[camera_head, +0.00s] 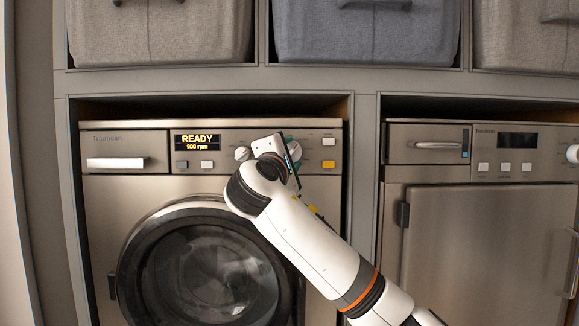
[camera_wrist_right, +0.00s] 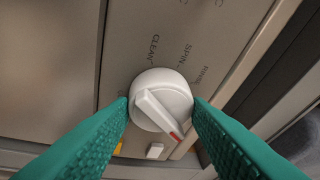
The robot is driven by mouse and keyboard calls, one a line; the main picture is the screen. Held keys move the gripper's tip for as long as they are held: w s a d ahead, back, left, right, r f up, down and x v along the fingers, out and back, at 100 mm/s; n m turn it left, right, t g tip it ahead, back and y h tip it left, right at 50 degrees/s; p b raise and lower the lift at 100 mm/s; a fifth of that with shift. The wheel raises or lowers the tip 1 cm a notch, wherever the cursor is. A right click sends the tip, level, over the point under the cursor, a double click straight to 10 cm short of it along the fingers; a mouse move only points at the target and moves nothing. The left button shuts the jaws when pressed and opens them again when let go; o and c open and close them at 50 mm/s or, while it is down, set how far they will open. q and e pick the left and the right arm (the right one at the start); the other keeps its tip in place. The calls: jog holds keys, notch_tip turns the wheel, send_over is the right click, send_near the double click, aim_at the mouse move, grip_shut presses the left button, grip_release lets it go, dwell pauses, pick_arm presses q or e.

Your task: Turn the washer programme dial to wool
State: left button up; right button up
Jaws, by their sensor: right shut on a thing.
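The washer (camera_head: 120,200) stands at the left, its display (camera_head: 195,142) reading READY and 900 rpm. The white programme dial (camera_head: 295,151) is on its panel, mostly behind my right gripper (camera_head: 288,146). In the right wrist view the round dial (camera_wrist_right: 176,87) sits between the green fingers of my right gripper (camera_wrist_right: 161,106), which touch its sides. Its raised pointer has a red tip (camera_wrist_right: 176,136) towards the lower right. Labels CLEAN, SPIN and what looks like RINSE show above it; no wool label is readable. My left gripper is out of view.
A second appliance (camera_head: 480,230) stands at the right. Fabric bins (camera_head: 365,35) fill the shelf above.

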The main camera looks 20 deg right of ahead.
jog(key=m+g+y, duration=0.1)
jog(key=m, duration=0.4)
jog(key=m+g+y, duration=0.1)
jog(key=m, duration=0.4)
jog(key=m+g+y, duration=0.1)
jog(key=m, duration=0.3)
jog(key=shift+r+m+g+p, duration=0.2)
jog(key=shift+m+g+p, duration=0.15)
jog(key=shift+m+g, duration=0.05)
jog(key=shift+y, duration=0.3)
jog(key=o, duration=1)
jog(key=shift+s+a+r, duration=0.1)
jog(key=b+v, duration=0.4)
jog(key=v, duration=0.7)
jog(key=shift+s+a, duration=0.2)
jog(key=shift+s, duration=0.1)
